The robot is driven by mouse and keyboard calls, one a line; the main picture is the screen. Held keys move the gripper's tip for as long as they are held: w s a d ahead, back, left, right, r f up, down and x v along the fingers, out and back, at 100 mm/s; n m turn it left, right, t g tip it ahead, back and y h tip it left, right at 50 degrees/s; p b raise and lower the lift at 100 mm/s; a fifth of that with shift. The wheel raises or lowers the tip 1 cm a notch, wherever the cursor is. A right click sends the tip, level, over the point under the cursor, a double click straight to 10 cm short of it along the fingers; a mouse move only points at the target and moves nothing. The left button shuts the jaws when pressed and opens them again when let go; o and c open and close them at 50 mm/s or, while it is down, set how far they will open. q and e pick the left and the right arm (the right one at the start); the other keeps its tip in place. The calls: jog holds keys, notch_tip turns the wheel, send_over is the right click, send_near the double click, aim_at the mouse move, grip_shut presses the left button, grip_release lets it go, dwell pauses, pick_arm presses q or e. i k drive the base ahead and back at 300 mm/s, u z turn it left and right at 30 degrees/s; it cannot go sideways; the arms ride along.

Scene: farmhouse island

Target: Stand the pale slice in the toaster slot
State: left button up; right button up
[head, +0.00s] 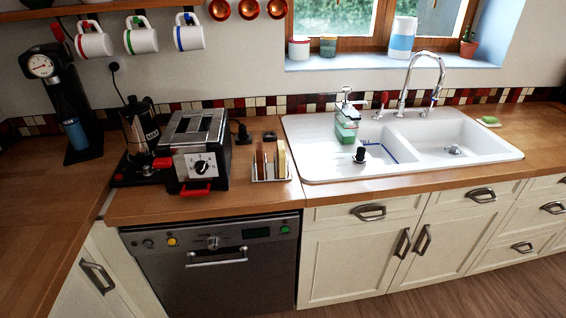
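The toaster (194,150) stands on the wooden counter left of the sink, with a dial on its front, red parts low down and dark slots on top. I see no bread in the slots. Just right of it, a small white rack (270,178) holds upright slices. The pale slice (281,159) stands at the rack's right side. A darker brown slice (261,161) stands at its left. Neither of my grippers shows in the head view.
A black coffee maker (139,130) stands close to the toaster's left. The white sink (400,145) with a soap dispenser (347,118) lies to the right. Mugs (141,36) hang above. A narrow strip of counter (205,206) is clear before the toaster.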

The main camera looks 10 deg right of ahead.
aim_at(281, 150)
jog(key=z, duration=0.1)
jog(key=k, duration=0.25)
jog(key=u, duration=0.95)
jog(key=i, duration=0.6)
jog(key=z, duration=1.35)
